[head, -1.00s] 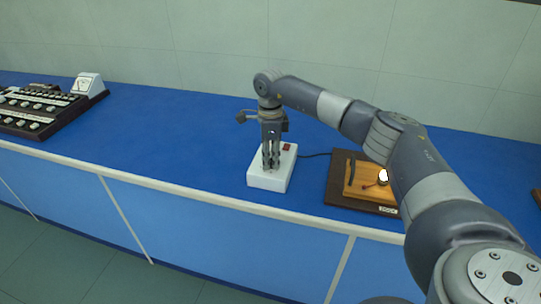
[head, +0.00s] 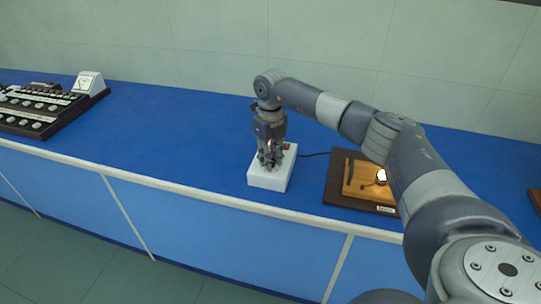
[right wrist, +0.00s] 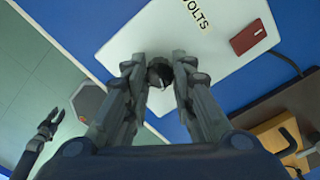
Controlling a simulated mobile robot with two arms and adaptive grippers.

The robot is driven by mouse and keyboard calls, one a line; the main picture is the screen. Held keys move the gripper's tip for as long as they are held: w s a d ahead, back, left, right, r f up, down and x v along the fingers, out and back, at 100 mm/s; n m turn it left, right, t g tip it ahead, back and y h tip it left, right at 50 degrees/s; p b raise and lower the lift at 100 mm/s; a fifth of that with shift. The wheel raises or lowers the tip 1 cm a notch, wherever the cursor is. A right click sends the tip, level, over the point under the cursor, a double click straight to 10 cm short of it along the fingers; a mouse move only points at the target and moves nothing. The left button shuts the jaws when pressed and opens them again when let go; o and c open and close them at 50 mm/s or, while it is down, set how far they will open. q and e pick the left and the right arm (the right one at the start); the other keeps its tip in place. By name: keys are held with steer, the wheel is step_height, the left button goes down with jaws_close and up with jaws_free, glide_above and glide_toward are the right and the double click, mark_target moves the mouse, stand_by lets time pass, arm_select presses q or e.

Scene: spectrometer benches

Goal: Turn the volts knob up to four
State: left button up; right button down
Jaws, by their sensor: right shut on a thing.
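A white box (head: 270,179) stands on the blue bench, with a red switch (head: 287,147) at its back right corner. In the right wrist view the white box (right wrist: 220,40) has the label VOLTS (right wrist: 197,14) and the red switch (right wrist: 248,37). The dark round volts knob (right wrist: 160,74) sits on the box. My right gripper (head: 269,163) points down over the box and is shut on the knob, one finger on each side. The fingers hide part of the knob, and I cannot read its setting. What looks like my left gripper (right wrist: 48,122) hangs over the floor in the right wrist view.
A dark board (head: 334,177) with a wooden block (head: 360,182) and a bright bulb (head: 381,175) stands right of the box, with a black cable between. A dark panel of knobs (head: 42,113) lies far left. The bench between is clear.

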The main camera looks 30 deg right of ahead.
steer(key=m+p, duration=0.1)
steer(key=m, duration=0.3)
steer(key=shift+r+m, duration=0.1)
steer(key=shift+m, duration=0.2)
steer(key=m+p, duration=0.1)
steer(key=m, duration=0.3)
steer(key=shift+m, duration=0.4)
steer(key=c, duration=1.3)
jaws_free()
step_height(320, 180, up, 12)
steer(key=shift+f, duration=0.1)
